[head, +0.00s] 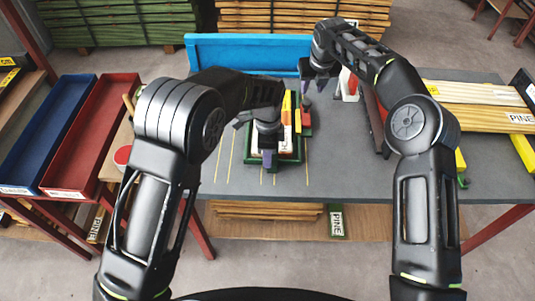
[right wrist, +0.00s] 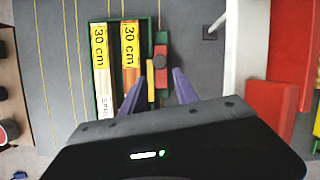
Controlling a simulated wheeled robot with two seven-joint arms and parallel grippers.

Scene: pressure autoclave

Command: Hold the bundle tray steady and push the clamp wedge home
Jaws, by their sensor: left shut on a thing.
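The bundle tray (head: 290,161) is green and stands on the grey bench, with boards labelled "30 cm" inside; it also shows in the right wrist view (right wrist: 149,24). My left gripper (head: 269,157) is shut at the tray's front edge, its fingers partly hidden. A red block (head: 306,123) with a dark round spot sits at the tray's right side, also in the right wrist view (right wrist: 161,62). A narrow yellow strip (right wrist: 151,82) lies between boards and block; I cannot tell which piece is the clamp wedge. My right gripper (right wrist: 161,88) is open and empty, above and behind the red block.
A blue panel (head: 240,52) stands along the bench's back. Blue (head: 45,125) and red (head: 92,130) trays lie at the left. Long "PINE" planks (head: 480,115) lie at the right. A red and white fixture stands right of my right gripper. Bare bench lies left of the tray.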

